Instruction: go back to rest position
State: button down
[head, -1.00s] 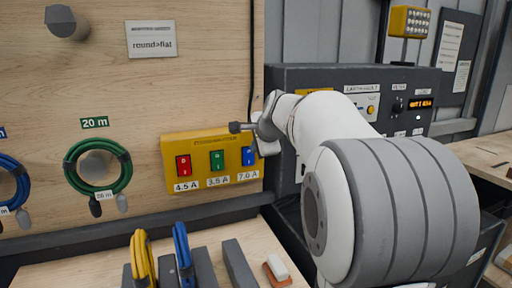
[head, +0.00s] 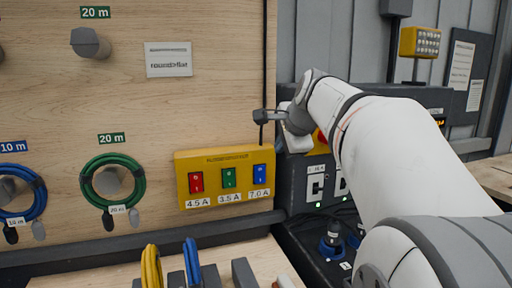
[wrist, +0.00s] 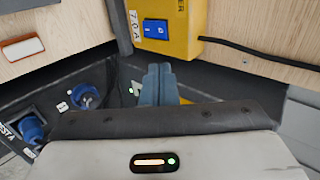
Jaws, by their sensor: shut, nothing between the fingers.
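My gripper (head: 262,117) shows at the end of my white arm in the head view, in front of the wooden back panel, above and to the right of the yellow switch box (head: 224,203). It is shut and empty. In the wrist view its closed fingers (wrist: 158,84) point away from the camera, apart from the yellow box (wrist: 187,22). The box carries a red switch (head: 196,181), a green switch (head: 228,177) and a blue switch (head: 260,174), labelled 4.5 A, 3.5 A and 7.0 A.
A green cable coil (head: 92,194) and a blue cable coil (head: 38,205) hang on pegs at the left. A dark grey console (head: 300,190) stands behind my arm. A blue plug (head: 331,247) sits low beside it. Yellow and blue cables (head: 151,268) stand in a holder at the front.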

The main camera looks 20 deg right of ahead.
jog(key=s+a+f+n+g, duration=0.3)
jog(key=s+a+f+n, duration=0.3)
jog(key=s+f+n, duration=0.3)
jog(key=s+a+f+n+g+p, duration=0.1)
jog(key=s+a+f+n+g, duration=0.3)
jog(key=s+f+n, duration=0.5)
jog(key=s+a+f, duration=0.2)
jog(key=s+f, duration=0.4)
jog(key=f, duration=0.3)
jog(key=shift+s+a+f, duration=0.1)
jog(key=shift+s+f, duration=0.05)
